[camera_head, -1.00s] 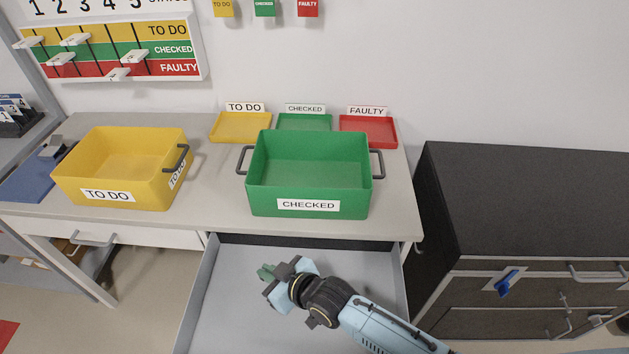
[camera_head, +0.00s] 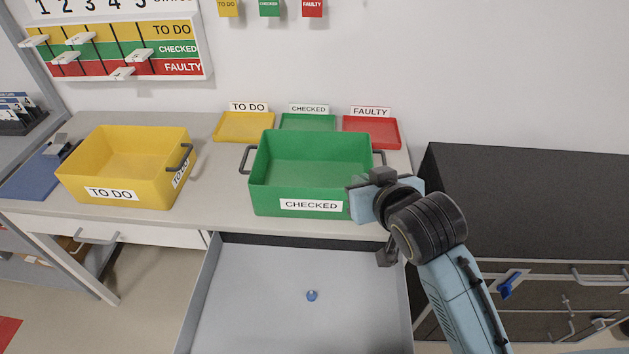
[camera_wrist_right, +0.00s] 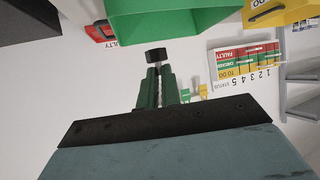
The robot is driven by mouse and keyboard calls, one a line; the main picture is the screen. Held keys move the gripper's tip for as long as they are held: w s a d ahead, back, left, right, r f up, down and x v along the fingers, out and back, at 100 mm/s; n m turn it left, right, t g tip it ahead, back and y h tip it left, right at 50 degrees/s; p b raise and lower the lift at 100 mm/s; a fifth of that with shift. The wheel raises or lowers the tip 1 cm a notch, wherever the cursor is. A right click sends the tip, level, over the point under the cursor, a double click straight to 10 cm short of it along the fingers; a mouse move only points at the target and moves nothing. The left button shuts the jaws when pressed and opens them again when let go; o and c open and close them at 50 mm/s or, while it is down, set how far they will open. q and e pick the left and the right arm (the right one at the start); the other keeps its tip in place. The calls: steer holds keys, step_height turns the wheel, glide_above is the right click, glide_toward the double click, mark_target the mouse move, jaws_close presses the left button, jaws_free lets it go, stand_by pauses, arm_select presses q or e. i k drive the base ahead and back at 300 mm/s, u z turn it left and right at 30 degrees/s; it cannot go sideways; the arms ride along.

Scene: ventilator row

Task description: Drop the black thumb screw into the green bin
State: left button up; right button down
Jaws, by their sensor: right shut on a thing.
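The black thumb screw (camera_wrist_right: 155,55) is between the green fingertips of my right gripper (camera_wrist_right: 157,82) in the right wrist view. The gripper is shut on it. In the head view my right gripper (camera_head: 378,192) is at the right front corner of the green bin (camera_head: 311,190), labelled CHECKED; its fingertips and the screw are hidden there. The bin stands on the bench and looks empty where its inside shows. The bin's green wall also shows in the right wrist view (camera_wrist_right: 165,22), close by the screw. My left gripper is not in view.
Below the bench is an open grey drawer (camera_head: 260,290) with a small blue part (camera_head: 312,296) in it. A yellow TO DO bin (camera_head: 120,165) stands left. Yellow (camera_head: 243,127), green (camera_head: 308,122) and red (camera_head: 371,132) trays lie behind. A dark cabinet (camera_head: 530,200) stands right.

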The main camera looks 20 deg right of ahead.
mark_target(320, 186)
steer(key=u, duration=2.05)
steer(key=k, duration=0.95)
steer(key=z, duration=1.05)
steer(key=i, duration=0.5)
